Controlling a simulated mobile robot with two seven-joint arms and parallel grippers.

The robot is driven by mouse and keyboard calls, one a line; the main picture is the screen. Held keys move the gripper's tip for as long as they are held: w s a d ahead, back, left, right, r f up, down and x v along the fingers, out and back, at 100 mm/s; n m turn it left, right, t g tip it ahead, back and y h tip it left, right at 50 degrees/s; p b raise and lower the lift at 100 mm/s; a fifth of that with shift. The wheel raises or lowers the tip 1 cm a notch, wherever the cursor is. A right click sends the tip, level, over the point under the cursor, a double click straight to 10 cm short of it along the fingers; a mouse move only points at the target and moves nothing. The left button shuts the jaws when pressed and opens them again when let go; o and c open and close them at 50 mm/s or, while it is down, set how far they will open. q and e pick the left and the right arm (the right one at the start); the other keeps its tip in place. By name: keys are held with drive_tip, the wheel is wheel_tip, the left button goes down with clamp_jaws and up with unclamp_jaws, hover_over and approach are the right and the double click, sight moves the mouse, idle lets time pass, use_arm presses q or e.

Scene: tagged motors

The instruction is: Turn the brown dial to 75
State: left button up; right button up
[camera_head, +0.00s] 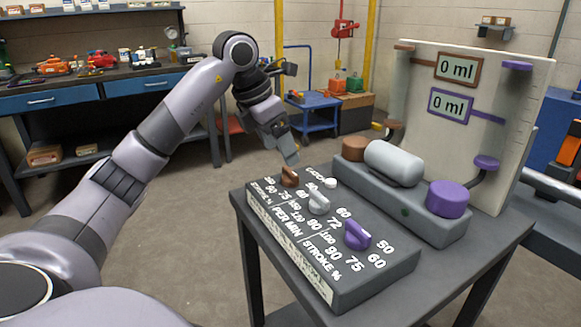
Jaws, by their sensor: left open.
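The brown dial (289,177) is at the far left end of a dark sloped control panel (372,280). White numbers, including 90 and 75, are printed around it; where its pointer stands is too small to tell. A grey-white dial (318,201) and a purple dial (357,235) are on the same panel. My left gripper (291,158) is open and points down just above the brown dial, with a small gap seeming to show between them. Its far finger is largely hidden. My right gripper is out of view.
The panel stands on a grey table (478,262). Behind it are a pump with a grey cylinder (394,163) and purple cap (447,199), and an upright board (475,125) whose brown- and purple-framed displays both read 0 ml.

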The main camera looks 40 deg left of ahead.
sight(290, 170)
use_arm(q)
drive_tip(key=x, duration=0.5)
drive_tip(key=shift+w+d+f+b, duration=0.15)
drive_tip(key=shift+f+b, duration=0.2)
drive_tip(key=c, duration=1.1)
